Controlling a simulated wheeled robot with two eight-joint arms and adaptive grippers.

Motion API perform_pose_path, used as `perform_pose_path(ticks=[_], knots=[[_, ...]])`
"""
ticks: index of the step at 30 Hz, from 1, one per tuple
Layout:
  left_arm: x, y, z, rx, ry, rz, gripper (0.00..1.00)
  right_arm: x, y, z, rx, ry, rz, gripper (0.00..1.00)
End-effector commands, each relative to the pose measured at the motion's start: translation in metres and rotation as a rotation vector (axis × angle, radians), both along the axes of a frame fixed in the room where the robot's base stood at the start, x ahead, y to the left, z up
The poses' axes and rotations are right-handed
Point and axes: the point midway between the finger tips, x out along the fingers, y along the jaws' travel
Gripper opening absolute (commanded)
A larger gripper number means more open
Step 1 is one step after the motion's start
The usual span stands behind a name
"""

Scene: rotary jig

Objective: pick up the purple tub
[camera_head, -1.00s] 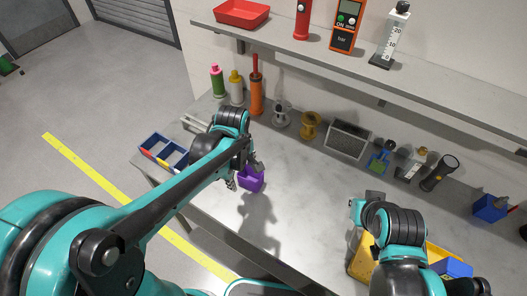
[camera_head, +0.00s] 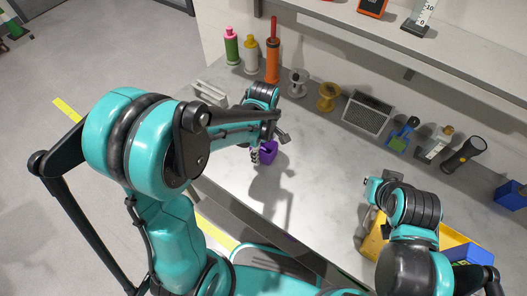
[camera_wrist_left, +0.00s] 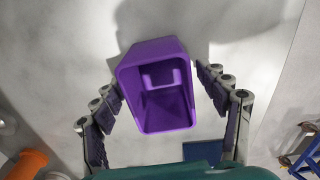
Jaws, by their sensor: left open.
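The purple tub (camera_head: 268,153) stands on the grey bench, partly covered by my left gripper (camera_head: 264,147) in the head view. In the left wrist view the tub (camera_wrist_left: 132,85) is open towards the camera and its inside looks empty. The fingers of my left gripper (camera_wrist_left: 158,83) are spread, one set on each side of the tub. A gap shows on the right side; the left finger is very close, and I cannot tell whether it touches.
A yellow tray (camera_head: 368,240) with a blue bin (camera_head: 468,254) lies near my right arm. Bottles, spools (camera_head: 327,97), a grey mesh-faced box (camera_head: 366,113) and a flashlight (camera_head: 463,154) line the back under a shelf (camera_head: 440,55). The middle of the bench is clear.

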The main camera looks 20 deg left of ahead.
Motion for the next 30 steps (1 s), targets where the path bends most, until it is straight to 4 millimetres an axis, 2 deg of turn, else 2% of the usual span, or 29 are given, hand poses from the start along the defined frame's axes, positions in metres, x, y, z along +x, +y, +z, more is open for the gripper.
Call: perform_pose_path(ticks=[2, 3, 6, 9, 20, 26, 29, 30], knots=[[0.0, 0.0, 0.001, 0.0, 0.0, 0.0, 0.74, 0.0, 0.0, 0.001, 0.0, 0.0, 0.0, 0.0], [0.0, 0.0, 0.001, 0.0, 0.0, 0.0, 0.69, 0.0, 0.0, 0.001, 0.0, 0.0, 0.0, 0.0], [0.0, 0.0, 0.002, 0.0, 0.0, 0.0, 0.42, 0.0, 0.0, 0.001, 0.0, 0.0, 0.0, 0.0], [0.0, 0.0, 0.002, 0.0, 0.0, 0.0, 0.21, 0.0, 0.0, 0.001, 0.0, 0.0, 0.0, 0.0], [0.0, 0.0, 0.005, 0.0, 0.0, 0.0, 0.2, 0.0, 0.0, 0.003, 0.0, 0.0, 0.0, 0.0], [0.0, 0.0, 0.026, 0.0, 0.0, 0.0, 0.2, 0.0, 0.0, 0.014, 0.0, 0.0, 0.0, 0.0], [-0.001, 0.0, 0.047, 0.0, 0.0, 0.0, 0.2, 0.0, 0.0, 0.025, 0.0, 0.0, 0.0, 0.0], [-0.001, -0.009, 0.052, 0.0, 0.0, -0.006, 0.2, 0.0, 0.0, 0.027, 0.0, 0.0, 0.0, 0.0]])
